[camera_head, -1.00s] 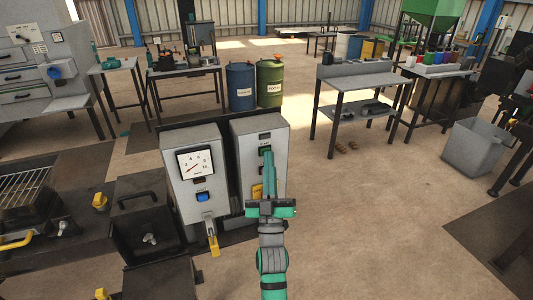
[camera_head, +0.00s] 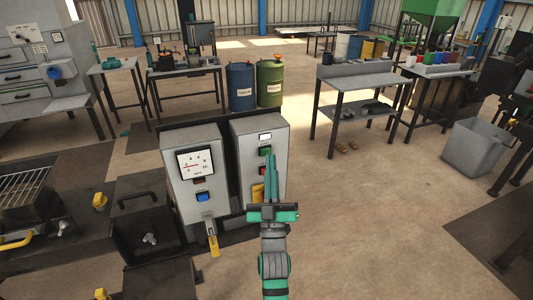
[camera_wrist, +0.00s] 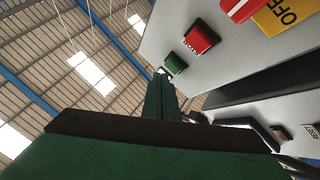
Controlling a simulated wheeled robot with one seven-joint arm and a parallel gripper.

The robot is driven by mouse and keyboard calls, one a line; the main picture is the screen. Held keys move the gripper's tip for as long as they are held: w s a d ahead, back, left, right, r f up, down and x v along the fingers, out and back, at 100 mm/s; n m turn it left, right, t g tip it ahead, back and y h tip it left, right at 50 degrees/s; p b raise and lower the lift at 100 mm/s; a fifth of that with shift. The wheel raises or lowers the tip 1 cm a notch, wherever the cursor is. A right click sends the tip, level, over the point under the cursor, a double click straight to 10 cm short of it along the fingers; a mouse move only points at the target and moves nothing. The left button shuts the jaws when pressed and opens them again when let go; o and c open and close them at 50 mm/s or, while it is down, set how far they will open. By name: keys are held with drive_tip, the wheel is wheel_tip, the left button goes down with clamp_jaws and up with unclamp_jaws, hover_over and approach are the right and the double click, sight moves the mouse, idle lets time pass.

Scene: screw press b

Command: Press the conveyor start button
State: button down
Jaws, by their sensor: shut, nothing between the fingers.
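The control box (camera_head: 245,150) on the right of a pair has a green button (camera_head: 265,151) on its front, with a red button (camera_head: 262,170) below it. In the wrist view the green button (camera_wrist: 174,63) and red button (camera_wrist: 201,38) stand out from the grey panel. Their small labels are hard to read. My gripper (camera_head: 271,157) is shut and empty, its fingers pointing up in front of the box, just right of the green button. In the wrist view the fingertips (camera_wrist: 161,78) are close to the green button, apparently apart from it.
A yellow plate (camera_head: 257,192) is low on the same box; the wrist view shows it marked OFF (camera_wrist: 283,14). The left box (camera_head: 193,175) carries a dial, a blue button and a yellow-handled lever. Drums (camera_head: 270,85) and a table (camera_head: 365,80) stand behind. The floor right of the boxes is clear.

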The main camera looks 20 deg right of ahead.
drive_tip(key=s, duration=0.5)
drive_tip(key=shift+d, duration=0.15)
idle(0.4)
idle(0.4)
drive_tip(key=s+a+f+m+g+y, duration=0.1)
drive_tip(key=s+a+f+m+g, duration=0.1)
drive_tip(key=s+a+f, duration=0.7)
drive_tip(key=s+a+f+m+g+y, duration=0.1)
drive_tip(key=s+a+f+m+g, duration=0.15)
drive_tip(key=s+a+f, duration=0.65)
drive_tip(key=s+f+n+g+y, duration=0.1)
drive_tip(key=s+f+g, duration=0.1)
drive_tip(key=s, duration=0.5)
drive_tip(key=s+f+n+g+y, duration=0.1)
drive_tip(key=s+f+y, duration=0.1)
drive_tip(key=s+f, duration=0.3)
drive_tip(key=s+a+f+n+g+y, duration=0.1)
drive_tip(key=s+f, duration=0.3)
drive_tip(key=s, duration=0.5)
drive_tip(key=shift+s+n+g+y, duration=0.2)
drive_tip(key=shift+n+g+y, duration=0.2)
drive_tip(key=shift+g, duration=0.45)
